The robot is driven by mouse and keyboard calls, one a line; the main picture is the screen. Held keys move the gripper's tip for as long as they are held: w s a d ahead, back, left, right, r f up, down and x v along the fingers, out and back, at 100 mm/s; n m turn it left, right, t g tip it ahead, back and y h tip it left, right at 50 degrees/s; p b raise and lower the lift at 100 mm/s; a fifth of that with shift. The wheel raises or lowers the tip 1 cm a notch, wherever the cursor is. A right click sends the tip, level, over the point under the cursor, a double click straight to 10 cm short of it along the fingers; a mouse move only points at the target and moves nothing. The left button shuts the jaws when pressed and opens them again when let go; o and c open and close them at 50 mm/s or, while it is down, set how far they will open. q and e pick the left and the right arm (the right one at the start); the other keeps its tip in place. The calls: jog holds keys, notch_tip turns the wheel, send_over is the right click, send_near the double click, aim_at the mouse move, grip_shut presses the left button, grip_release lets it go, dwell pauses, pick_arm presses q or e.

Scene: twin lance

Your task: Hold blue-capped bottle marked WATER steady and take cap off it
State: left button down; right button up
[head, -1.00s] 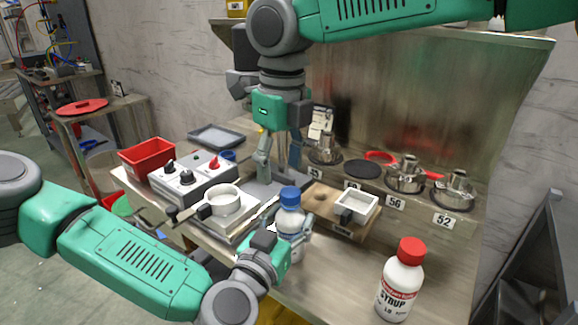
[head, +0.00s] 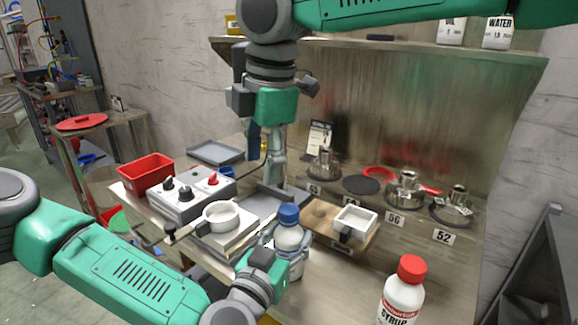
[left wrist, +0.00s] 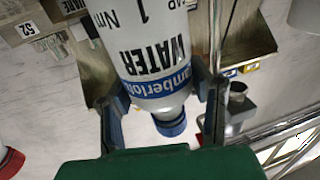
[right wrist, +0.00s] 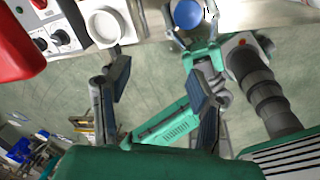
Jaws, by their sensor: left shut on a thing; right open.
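The blue-capped bottle (head: 291,240) stands at the front of the bench. In the left wrist view its label reads WATER (left wrist: 150,62). My left gripper (head: 280,262) is shut around the bottle's body, and its fingers also show on both sides of it in the left wrist view (left wrist: 160,100). The blue cap (head: 288,213) is on the bottle, and shows from above in the right wrist view (right wrist: 187,14). My right gripper (head: 272,182) is above and behind the bottle, open and empty, with its fingers (right wrist: 160,90) apart and clear of the cap.
A red-capped syrup bottle (head: 402,295) stands at the right front. A white pot (head: 220,215) sits left of the water bottle, beside a control box (head: 190,196). A white square dish (head: 355,221) is on a wooden board to the right. Metal fittings (head: 408,188) stand behind.

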aim_at(289, 209)
pick_arm(q)
jog(key=shift+f, duration=0.1)
pick_arm(e)
jog(key=m, duration=0.4)
jog(key=d+m, duration=0.1)
jog(key=m, duration=0.4)
jog(key=d+f+m+h, duration=0.1)
jog(key=m, duration=0.3)
jog(key=shift+w+d+g, duration=0.25)
jog(key=shift+w+g, duration=0.05)
jog(key=m, duration=0.1)
jog(key=d+m, duration=0.1)
jog(key=m, duration=0.2)
jog(key=shift+w+d+f, duration=0.15)
jog(key=shift+f, duration=0.1)
jog(key=shift+d+f+m+g, duration=0.15)
jog(key=shift+f+m+g, duration=0.15)
jog(key=shift+f+m, duration=0.15)
notch_tip(289, 209, down, 7)
jog(key=shift+f, duration=0.15)
